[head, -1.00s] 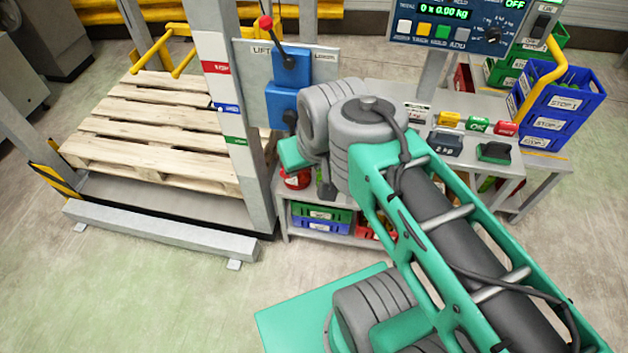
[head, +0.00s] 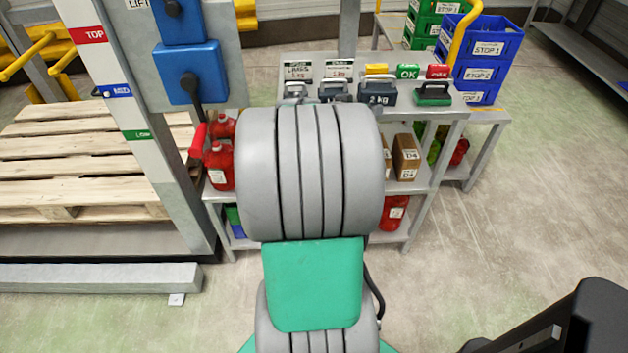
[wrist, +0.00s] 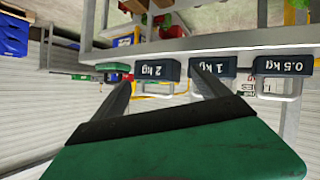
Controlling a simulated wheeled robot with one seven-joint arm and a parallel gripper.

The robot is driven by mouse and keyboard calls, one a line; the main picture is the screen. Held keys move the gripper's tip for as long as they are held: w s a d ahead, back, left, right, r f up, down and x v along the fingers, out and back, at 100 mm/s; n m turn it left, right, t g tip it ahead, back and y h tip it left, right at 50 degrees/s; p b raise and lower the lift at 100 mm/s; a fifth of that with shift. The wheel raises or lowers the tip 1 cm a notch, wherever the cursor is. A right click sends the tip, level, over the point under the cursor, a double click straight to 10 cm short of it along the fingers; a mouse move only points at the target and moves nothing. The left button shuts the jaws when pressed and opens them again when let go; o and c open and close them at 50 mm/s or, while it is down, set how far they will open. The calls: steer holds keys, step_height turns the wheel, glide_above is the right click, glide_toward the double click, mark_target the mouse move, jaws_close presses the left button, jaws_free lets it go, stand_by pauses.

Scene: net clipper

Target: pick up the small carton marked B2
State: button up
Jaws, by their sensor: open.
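I cannot make out a carton marked B2 in either view. A brown carton marked D4 (head: 406,157) stands on the shelf under the bench top in the head view. Another carton (head: 387,156) beside it is mostly hidden by my arm, and its mark cannot be read. My gripper (wrist: 162,82) shows in the wrist view with its two dark fingers apart and nothing between them. In the head view my arm hides it. The wrist picture is upside down, with the weights seen beyond the fingers.
Red containers (head: 220,166) sit at the shelf's left. The lift post (head: 130,110) and pallet (head: 75,175) are left. Blue crates (head: 487,55) stand right. Floor in front is clear.

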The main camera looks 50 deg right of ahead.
steer(key=s+d+f+m+g+h+b, duration=0.1)
steer(key=s+d+f+g+h+b, duration=0.2)
steer(key=s+d+f+b, duration=0.55)
steer(key=w+a+f+n+t+b, duration=0.1)
steer(key=w+a+f+t+b, duration=0.1)
steer(key=w+f, duration=0.5)
steer(key=w+a+f+n+t+y+b, duration=0.1)
steer(key=w+a+f+t+b, duration=0.1)
steer(key=w+f+t+b, duration=0.3)
steer(key=w+a+f+t+b, duration=0.3)
steer(key=w+f+t, duration=0.1)
steer(key=w+f, duration=0.6)
steer(key=shift+w+f+n, duration=0.35)
steer(key=shift+w+n, duration=0.05)
steer(key=shift+w, duration=0.3)
steer(key=b+x, duration=0.3)
steer(key=x, duration=0.4)
steer(key=shift+d+r, duration=0.15)
steer(key=shift+r, duration=0.1)
jaws_close()
steer(key=shift+w+r, duration=0.1)
steer(key=shift+r, duration=0.15)
